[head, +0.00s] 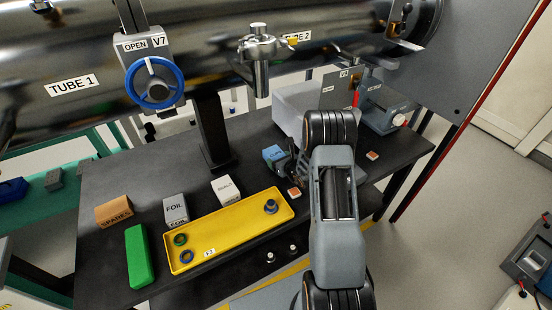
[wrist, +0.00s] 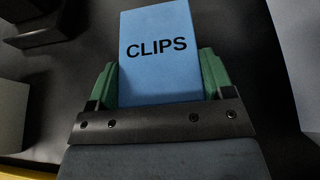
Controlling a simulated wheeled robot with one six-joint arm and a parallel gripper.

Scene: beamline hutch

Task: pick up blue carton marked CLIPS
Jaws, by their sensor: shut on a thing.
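The blue carton marked CLIPS (wrist: 157,55) sits between the two green-padded fingers of my gripper (wrist: 160,88) in the wrist view. The fingers touch its two sides, and its lettered face is turned to the camera. In the head view the blue carton (head: 273,153) shows just left of my arm, over the dark table. My gripper (head: 285,165) is partly hidden behind my arm there. I cannot tell whether the carton still touches the table.
A yellow tray (head: 225,229) with rings lies to the left. White (head: 227,189), grey FOIL (head: 176,209) and orange SPARES (head: 115,209) boxes and a green block (head: 139,256) stand around it. The steel tube hangs above.

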